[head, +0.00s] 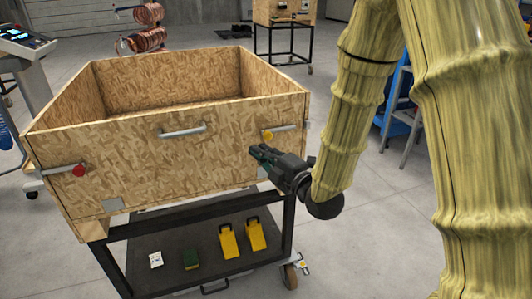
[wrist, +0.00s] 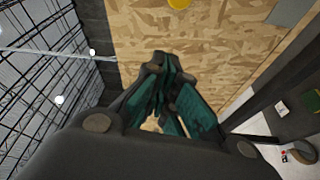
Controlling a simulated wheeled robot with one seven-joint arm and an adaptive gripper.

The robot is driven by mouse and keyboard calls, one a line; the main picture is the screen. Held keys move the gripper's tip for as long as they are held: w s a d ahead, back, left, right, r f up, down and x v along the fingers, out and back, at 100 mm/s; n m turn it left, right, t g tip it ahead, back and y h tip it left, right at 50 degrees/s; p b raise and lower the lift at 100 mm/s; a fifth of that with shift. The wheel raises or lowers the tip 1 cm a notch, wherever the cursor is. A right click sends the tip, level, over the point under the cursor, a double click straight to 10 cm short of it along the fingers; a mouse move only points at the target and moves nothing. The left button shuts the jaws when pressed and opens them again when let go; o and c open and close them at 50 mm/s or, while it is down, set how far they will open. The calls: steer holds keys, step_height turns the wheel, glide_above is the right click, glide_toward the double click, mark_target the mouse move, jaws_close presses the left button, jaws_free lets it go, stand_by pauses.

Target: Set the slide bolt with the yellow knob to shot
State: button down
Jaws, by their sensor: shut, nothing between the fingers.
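The slide bolt with the yellow knob (head: 267,135) is on the right part of the front panel of a large open wooden crate (head: 130,150). Its silver rod (head: 285,127) runs right from the knob towards the crate's corner. The yellow knob also shows at the top edge of the wrist view (wrist: 179,3). My gripper (head: 256,152) is shut and empty, just below and left of the yellow knob, and looks apart from it. In the wrist view the closed fingers (wrist: 160,62) point at the wooden panel.
A second bolt with a red knob (head: 79,170) is at the panel's left. A silver handle (head: 183,131) is in the middle. A blue stepladder (head: 398,105) stands at right.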

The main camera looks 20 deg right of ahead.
mark_target(268, 136)
steer(key=w, duration=0.4)
steer(key=w+d+p, duration=0.1)
steer(key=w, duration=0.1)
steer(key=shift+w+d+f, duration=0.1)
steer(key=shift+w+f, duration=0.1)
steer(key=shift+w, duration=0.15)
stand_by(0.3)
